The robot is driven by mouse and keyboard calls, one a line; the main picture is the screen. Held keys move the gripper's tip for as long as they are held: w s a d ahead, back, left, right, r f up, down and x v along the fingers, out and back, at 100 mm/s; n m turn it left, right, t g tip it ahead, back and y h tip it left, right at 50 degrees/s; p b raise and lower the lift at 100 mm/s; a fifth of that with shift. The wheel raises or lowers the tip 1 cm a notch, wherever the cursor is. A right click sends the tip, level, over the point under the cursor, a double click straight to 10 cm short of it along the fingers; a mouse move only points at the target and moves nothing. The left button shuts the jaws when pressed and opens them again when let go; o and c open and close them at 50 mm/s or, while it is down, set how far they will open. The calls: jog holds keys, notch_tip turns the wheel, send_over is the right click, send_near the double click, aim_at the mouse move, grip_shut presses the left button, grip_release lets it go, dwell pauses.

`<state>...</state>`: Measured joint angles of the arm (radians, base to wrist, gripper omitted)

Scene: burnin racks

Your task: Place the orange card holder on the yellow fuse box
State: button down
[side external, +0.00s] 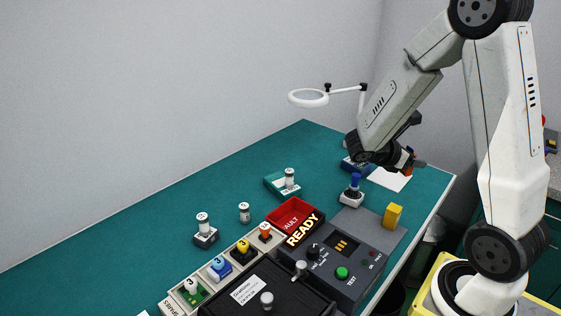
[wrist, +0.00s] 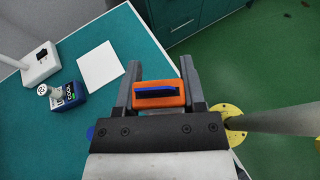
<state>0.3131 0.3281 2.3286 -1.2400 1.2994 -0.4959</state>
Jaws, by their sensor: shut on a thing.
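The orange card holder (wrist: 158,100) is between the two fingers of my gripper (wrist: 161,72) in the wrist view, with a blue card or insert along its middle. My gripper is shut on it. In the side view my gripper (side external: 414,163) is raised over the far right end of the bench, and only a small bit of orange shows there. The yellow fuse box (side external: 393,216) stands upright on the grey panel near the bench's right edge, below and nearer the camera than my gripper. It cannot be made out in the wrist view.
A white sheet (side external: 389,179) lies on the bench; a dark blue block (wrist: 66,97) is beside it. A blue-topped part (side external: 352,190) stands near the fuse box. A red tray (side external: 291,215), READY sign (side external: 303,229) and test console (side external: 343,250) are nearer. A ring lamp (side external: 309,98) stands behind.

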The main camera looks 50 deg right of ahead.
jog(key=d+r+n+t, duration=0.1)
send_over(399, 206)
jog(key=shift+d+f, duration=0.1)
jog(key=shift+f, duration=2.45)
jog(key=shift+f, duration=0.1)
jog(key=shift+h, duration=0.3)
jog(key=shift+f, duration=2.15)
jog(key=shift+f, duration=1.75)
jog(key=shift+f, duration=0.15)
jog(key=shift+c, duration=0.9)
grip_release()
